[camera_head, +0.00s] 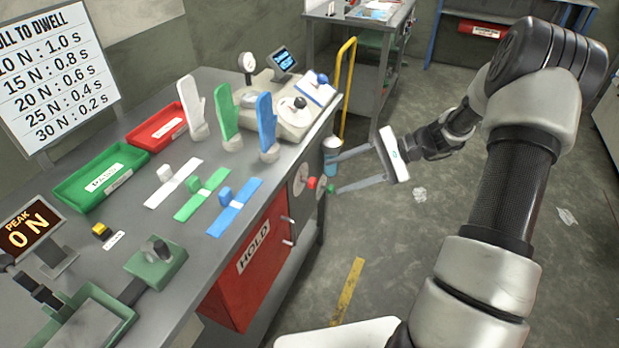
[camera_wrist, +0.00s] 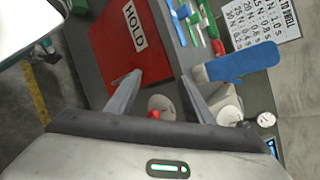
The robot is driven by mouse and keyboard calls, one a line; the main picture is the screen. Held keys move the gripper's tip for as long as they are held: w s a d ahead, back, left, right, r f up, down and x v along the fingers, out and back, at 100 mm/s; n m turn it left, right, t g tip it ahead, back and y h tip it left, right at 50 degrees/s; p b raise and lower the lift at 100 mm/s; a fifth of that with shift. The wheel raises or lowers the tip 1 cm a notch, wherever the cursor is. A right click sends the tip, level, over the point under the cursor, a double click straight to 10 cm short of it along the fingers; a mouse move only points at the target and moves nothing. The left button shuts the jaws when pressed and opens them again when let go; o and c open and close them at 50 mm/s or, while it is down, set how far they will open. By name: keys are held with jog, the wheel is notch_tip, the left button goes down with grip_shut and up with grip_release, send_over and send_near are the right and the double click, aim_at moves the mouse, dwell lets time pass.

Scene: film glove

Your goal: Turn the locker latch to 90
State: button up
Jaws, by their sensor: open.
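The red locker door (camera_head: 245,272) marked HOLD is on the front of the bench; it also shows in the wrist view (camera_wrist: 112,62). Just right of it on the bench front is a round grey plate (camera_head: 299,178) with a red knob (camera_head: 311,183). A green knob (camera_head: 330,188) is beside it. In the wrist view a grey disc (camera_wrist: 162,102) with a red knob (camera_wrist: 154,115) shows between my fingers. My gripper (camera_head: 334,173) is open and empty, its fingers pointing at these knobs. I cannot tell whether they touch. Which part is the latch is not clear.
Silver pegs (camera_head: 287,219) stick out at the door's right edge. The bench top (camera_head: 215,255) carries glove forms, coloured strips and trays. The floor to the right is mostly clear.

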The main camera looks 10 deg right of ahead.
aim_at(316, 184)
jog(key=w+d+f+m+t+y+b, duration=0.1)
jog(key=w+d+f+m+t+b, duration=0.1)
jog(key=d+f+m+t, duration=0.45)
jog(key=w+d+f+m+t+y+b, duration=0.1)
jog(key=w+d+f+t+y, duration=0.15)
jog(key=f, duration=0.65)
jog(key=shift+n+g+h, duration=0.25)
jog(key=shift+g+h, duration=0.1)
jog(key=shift+g, duration=0.15)
jog(key=b+x, duration=0.1)
jog(key=x, duration=1.5)
jog(key=shift+s+a+f, duration=0.1)
jog(key=shift+s+a, duration=0.05)
jog(key=shift+a, duration=0.05)
jog(key=c, duration=1)
jog(key=shift+c, duration=0.2)
